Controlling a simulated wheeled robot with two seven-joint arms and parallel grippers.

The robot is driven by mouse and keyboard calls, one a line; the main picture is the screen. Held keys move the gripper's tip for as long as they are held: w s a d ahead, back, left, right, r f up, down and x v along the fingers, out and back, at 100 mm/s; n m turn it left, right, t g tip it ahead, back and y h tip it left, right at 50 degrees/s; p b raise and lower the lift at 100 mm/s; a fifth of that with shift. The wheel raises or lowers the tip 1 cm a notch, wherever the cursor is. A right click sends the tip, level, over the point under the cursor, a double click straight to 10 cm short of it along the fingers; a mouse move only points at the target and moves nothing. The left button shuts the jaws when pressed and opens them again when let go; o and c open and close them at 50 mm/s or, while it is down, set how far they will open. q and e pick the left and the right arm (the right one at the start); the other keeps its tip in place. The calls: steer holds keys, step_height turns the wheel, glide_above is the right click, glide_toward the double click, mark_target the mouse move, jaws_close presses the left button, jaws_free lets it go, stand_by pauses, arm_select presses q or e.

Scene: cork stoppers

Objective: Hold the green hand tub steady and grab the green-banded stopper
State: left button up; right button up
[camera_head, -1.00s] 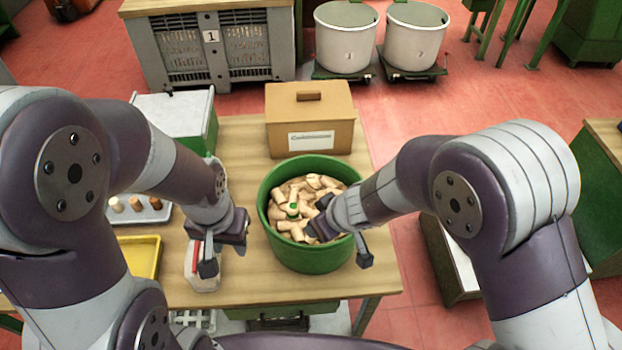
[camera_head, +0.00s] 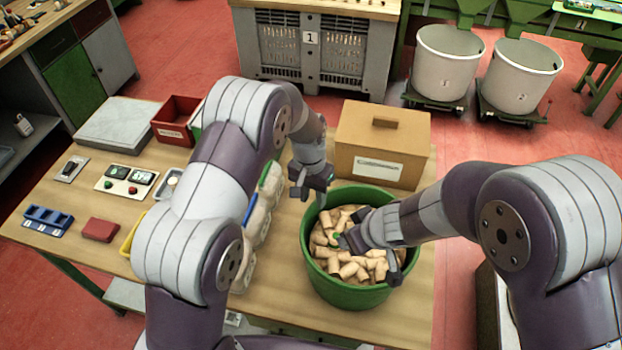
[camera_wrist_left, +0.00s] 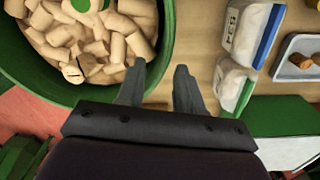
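The green tub (camera_head: 350,296) stands on the wooden table, filled with pale cork stoppers. A green-marked stopper (camera_head: 335,239) shows among them, partly hidden beside my right gripper. My left gripper (camera_head: 312,192) is open at the tub's back left rim. In the left wrist view its two fingers (camera_wrist_left: 158,88) stand apart with nothing between them, close to the tub wall (camera_wrist_left: 167,40). Green patches show among the corks there too. My right gripper (camera_head: 371,260) is over the tub's right half with its fingers apart, one over the corks, the other near the right rim.
A lidded cardboard-coloured box (camera_head: 382,145) stands behind the tub. Bagged corks (camera_head: 262,215) stand left of it, partly behind my left arm. A red bin (camera_head: 176,120), a grey scale plate (camera_head: 117,122) and a blue rack (camera_head: 48,219) sit farther left. The table's right edge is close to the tub.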

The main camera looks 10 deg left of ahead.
mark_target(313, 209)
arm_select(q)
steer(key=f, duration=0.4)
steer(key=shift+s+a+f, duration=0.1)
steer(key=shift+s+f, duration=0.1)
steer(key=shift+s, duration=0.15)
steer(key=shift+f, duration=0.25)
steer(key=shift+w+d+f, duration=0.15)
steer(key=shift+d+f, duration=0.05)
steer(key=shift+a, duration=0.1)
jaws_close()
arm_select(e)
steer(key=shift+s+a+r, duration=0.1)
steer(key=shift+s+a, duration=0.05)
steer(key=shift+s, duration=0.1)
